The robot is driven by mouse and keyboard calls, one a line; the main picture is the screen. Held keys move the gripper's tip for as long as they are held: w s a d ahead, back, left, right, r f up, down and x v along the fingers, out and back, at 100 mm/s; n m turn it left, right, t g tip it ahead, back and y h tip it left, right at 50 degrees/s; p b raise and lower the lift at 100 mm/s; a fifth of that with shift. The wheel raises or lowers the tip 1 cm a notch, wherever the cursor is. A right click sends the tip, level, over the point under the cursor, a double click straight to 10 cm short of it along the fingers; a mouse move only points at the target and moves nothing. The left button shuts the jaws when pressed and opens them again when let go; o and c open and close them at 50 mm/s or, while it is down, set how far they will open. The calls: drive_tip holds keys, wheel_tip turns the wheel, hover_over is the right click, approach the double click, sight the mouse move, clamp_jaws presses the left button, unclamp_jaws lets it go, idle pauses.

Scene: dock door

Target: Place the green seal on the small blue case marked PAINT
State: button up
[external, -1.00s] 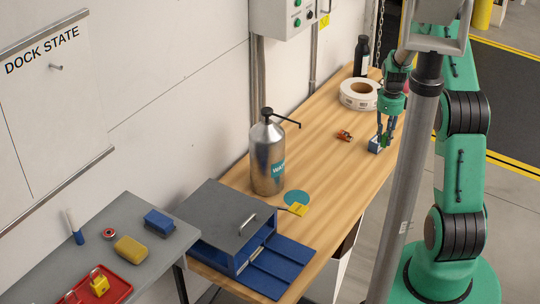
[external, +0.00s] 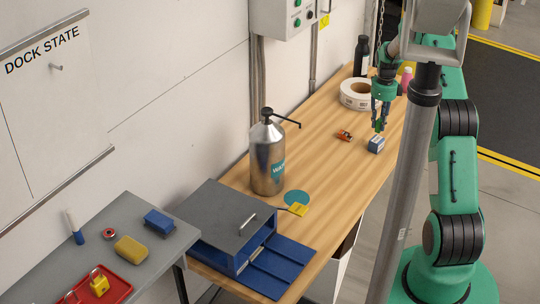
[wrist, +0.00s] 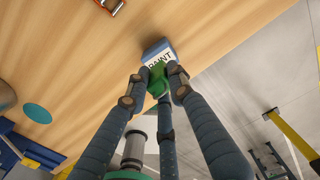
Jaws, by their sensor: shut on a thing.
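The small blue case marked PAINT (external: 376,145) stands on the wooden bench near its right edge. It also shows in the wrist view (wrist: 160,51), with its white PAINT label facing the camera. My gripper (external: 380,121) hangs over the case, fingers pointing down. It is shut on the green seal (wrist: 158,80), which shows between the fingertips in the wrist view. The seal appears just above the case in the external view. In the wrist view the seal overlaps the lower part of the label, and I cannot tell whether they touch.
A small orange-red item (external: 344,135) lies left of the case. Behind are a tape roll (external: 347,99), a dark bottle (external: 361,57) and a pink bottle (external: 406,80). A metal pump bottle (external: 268,165) stands mid-bench. Bare wood lies between it and the case.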

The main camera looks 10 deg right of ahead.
sight(379, 129)
drive_tip(key=shift+f+b, duration=0.6)
drive_tip(key=shift+f, duration=1.1)
drive_tip(key=shift+f, duration=0.15)
drive_tip(key=o, duration=0.9)
drive_tip(key=shift+o, duration=0.2)
wheel_tip(379, 129, up, 12)
drive_tip(key=p, duration=0.2)
drive_tip(key=shift+p, duration=0.4)
drive_tip(key=shift+r, duration=0.2)
